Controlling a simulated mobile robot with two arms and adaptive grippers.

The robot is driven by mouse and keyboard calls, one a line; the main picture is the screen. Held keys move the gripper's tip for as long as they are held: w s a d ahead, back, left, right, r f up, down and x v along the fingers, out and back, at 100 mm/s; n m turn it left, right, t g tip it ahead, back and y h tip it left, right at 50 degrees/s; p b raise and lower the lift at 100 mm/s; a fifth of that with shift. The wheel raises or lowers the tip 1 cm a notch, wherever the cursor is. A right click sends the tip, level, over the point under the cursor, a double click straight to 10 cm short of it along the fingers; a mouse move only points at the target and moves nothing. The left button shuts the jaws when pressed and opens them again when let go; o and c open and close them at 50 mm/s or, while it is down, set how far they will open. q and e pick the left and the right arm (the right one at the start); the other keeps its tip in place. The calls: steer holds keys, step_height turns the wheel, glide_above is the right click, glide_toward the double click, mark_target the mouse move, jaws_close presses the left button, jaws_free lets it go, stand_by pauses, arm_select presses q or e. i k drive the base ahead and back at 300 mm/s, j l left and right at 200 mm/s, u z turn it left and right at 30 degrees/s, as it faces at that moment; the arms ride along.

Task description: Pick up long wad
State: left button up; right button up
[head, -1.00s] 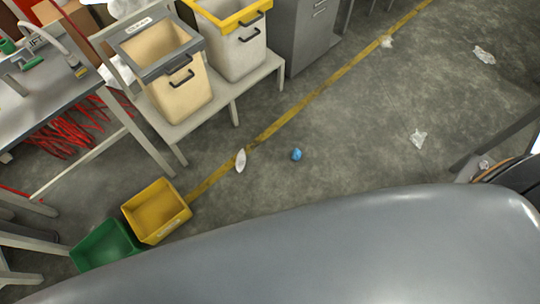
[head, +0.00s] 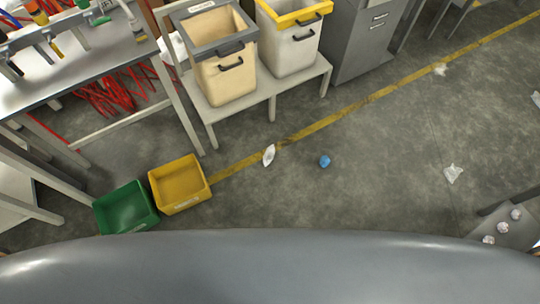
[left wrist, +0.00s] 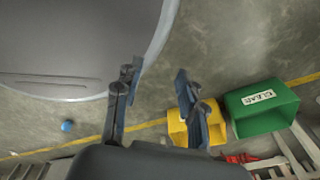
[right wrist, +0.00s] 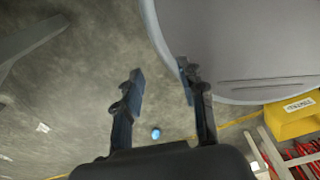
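The long wad (head: 269,155) is a thin white piece of crumpled film. It lies on the grey floor beside the yellow line in the head view, between the yellow bin and a blue ball. I cannot make it out in either wrist view. My left gripper (left wrist: 158,75) is open and empty in the left wrist view. My right gripper (right wrist: 161,72) is open and empty in the right wrist view. Neither gripper shows in the head view, and both are away from the wad.
The blue ball (head: 324,161) lies right of the wad. A yellow bin (head: 207,190) and a green bin (head: 151,222) stand left. A low bench (head: 272,104) carries two tall bins. Another white wad (head: 453,174) lies farther right. The floor around the long wad is clear.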

mark_target(268, 156)
steer(key=i+l+u, duration=0.1)
steer(key=i+l, duration=0.15)
steer(key=i+l+u, duration=0.1)
steer(key=l, duration=0.3)
steer(key=i+l+u, duration=0.1)
steer(key=i+l, duration=0.25)
